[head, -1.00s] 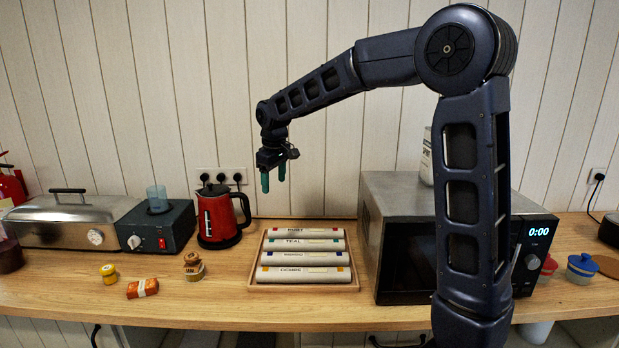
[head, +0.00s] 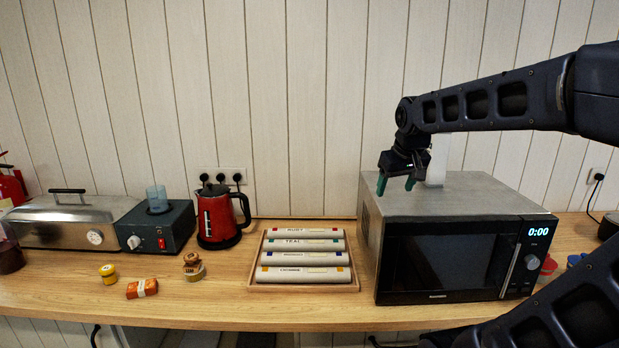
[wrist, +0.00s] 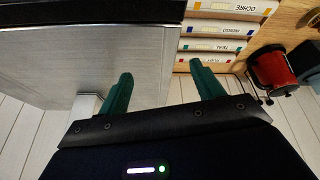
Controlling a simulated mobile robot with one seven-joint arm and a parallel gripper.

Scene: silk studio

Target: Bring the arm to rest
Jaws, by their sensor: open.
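My gripper (head: 396,184) is open and empty, its two green fingertips pointing down. In the head view it appears over the left part of the microwave's top (head: 470,190). I cannot tell its exact height above that top. In the wrist view the two green fingers (wrist: 163,88) stand apart with nothing between them. My arm comes in from the right side of the head view.
The microwave (head: 450,262) stands right of a wooden tray (head: 252,283) with several labelled rolls. A red kettle (head: 216,218), a dark green heater box (head: 180,228) and a steel steamer (head: 60,222) are further left. A white container (head: 438,160) shows behind my gripper.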

